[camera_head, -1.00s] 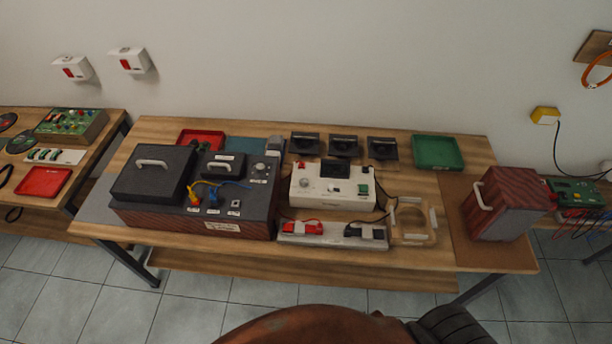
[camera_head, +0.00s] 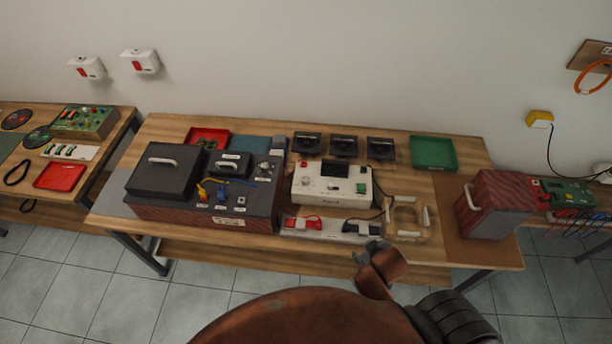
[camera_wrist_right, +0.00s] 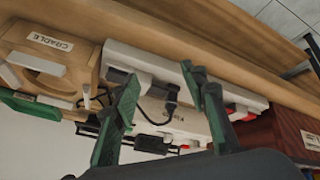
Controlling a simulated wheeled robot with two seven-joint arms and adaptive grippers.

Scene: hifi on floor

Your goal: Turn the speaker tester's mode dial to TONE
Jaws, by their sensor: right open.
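The speaker tester looks to be the white box (camera_head: 331,184) in the middle of the bench, with a dark display on top. A small round dial (camera_head: 306,181) shows on its left part; its setting is too small to read. My right gripper (camera_head: 371,249) is low at the bench's front edge, in front of the tester and apart from it. In the right wrist view its two green-and-grey fingers (camera_wrist_right: 162,78) are spread, with nothing held between them. They partly cover the white box (camera_wrist_right: 172,112) behind. My left gripper is not in view.
A white strip with red and black clips (camera_head: 332,229) lies before the tester. A wooden cradle (camera_head: 407,236) is to its right, a dark equipment case (camera_head: 200,212) to its left. Black speaker units (camera_head: 343,146) stand behind. A red-brown cabinet (camera_head: 494,207) is at far right.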

